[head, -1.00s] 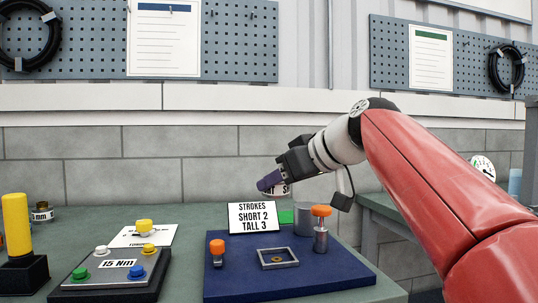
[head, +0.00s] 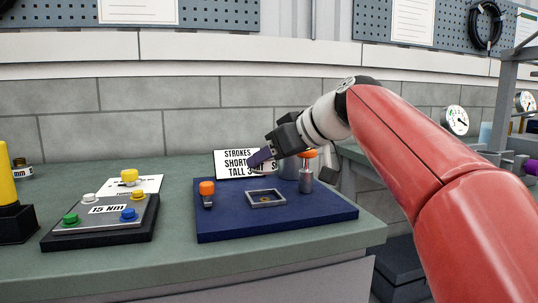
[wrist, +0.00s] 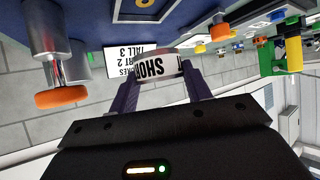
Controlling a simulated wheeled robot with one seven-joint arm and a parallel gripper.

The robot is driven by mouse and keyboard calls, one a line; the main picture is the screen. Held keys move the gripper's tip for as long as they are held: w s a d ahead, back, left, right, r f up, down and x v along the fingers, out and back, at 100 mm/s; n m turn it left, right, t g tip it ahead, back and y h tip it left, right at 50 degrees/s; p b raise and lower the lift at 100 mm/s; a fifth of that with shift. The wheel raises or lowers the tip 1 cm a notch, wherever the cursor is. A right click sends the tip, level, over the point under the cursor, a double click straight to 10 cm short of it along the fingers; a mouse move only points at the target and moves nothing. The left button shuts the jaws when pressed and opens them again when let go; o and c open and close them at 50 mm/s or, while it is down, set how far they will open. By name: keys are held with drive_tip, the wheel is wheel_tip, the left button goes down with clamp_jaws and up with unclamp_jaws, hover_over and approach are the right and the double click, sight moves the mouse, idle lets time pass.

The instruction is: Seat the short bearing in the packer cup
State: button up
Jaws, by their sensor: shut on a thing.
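The short bearing (wrist: 158,68) is a low ring with a white band lettered SHORT. My gripper (wrist: 160,74) is shut on it, with a purple finger on each side. In the head view my gripper (head: 262,157) is in front of the sign, above the back of the blue base, and the bearing is mostly hidden. A grey cylinder (head: 289,168) stands at the back right of the base, beside an orange-topped post (head: 305,178). The cylinder may be the packer cup; its opening is not visible. It also shows in the wrist view (wrist: 42,25).
A square grey frame (head: 251,201) and a small orange-topped piece (head: 207,194) are on the blue base (head: 230,226). The sign (head: 232,170) stands behind. A button box (head: 85,228) and a yellow cylinder (head: 7,190) are at left. The bench front is clear.

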sight(275, 172)
drive_tip(key=shift+f+b, duration=1.6)
drive_tip(key=shift+f, duration=0.4)
drive_tip(key=shift+f+b, duration=1.05)
drive_tip(key=shift+f, duration=0.05)
drive_tip(key=o, duration=1.4)
drive_tip(key=shift+c, duration=0.2)
drive_tip(key=shift+d, duration=0.1)
drive_tip(key=v, duration=0.8)
drive_tip(key=shift+p, duration=0.3)
